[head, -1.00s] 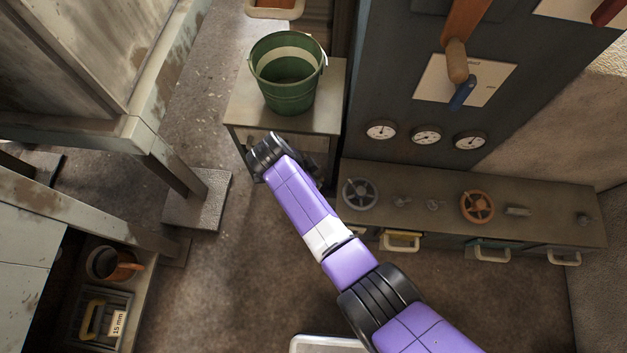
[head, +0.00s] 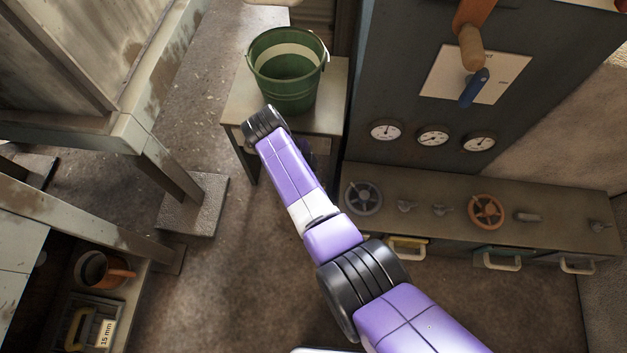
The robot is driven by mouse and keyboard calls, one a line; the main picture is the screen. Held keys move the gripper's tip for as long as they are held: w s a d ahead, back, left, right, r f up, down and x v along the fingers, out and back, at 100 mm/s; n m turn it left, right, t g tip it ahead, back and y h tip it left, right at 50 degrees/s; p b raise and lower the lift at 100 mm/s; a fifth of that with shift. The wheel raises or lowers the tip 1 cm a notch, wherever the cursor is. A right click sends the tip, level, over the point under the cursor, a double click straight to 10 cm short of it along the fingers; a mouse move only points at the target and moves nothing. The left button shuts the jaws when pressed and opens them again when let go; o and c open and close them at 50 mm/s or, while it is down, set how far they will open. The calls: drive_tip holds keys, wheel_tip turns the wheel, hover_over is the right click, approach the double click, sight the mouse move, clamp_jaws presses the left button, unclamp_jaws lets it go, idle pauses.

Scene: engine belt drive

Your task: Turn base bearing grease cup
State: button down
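I cannot pick out the base bearing grease cup for certain. My purple arm reaches from the lower right up to a black joint in front of the small table. My gripper does not show; the end of my arm is hidden behind its own links.
A green bucket (head: 287,75) stands on a small table (head: 238,105). The bench (head: 540,190) carries a grey handwheel (head: 362,197) and an orange handwheel (head: 486,211). A dark panel (head: 400,85) with gauges rises behind it. An orange mug (head: 118,272) sits lower left. Floor between is clear.

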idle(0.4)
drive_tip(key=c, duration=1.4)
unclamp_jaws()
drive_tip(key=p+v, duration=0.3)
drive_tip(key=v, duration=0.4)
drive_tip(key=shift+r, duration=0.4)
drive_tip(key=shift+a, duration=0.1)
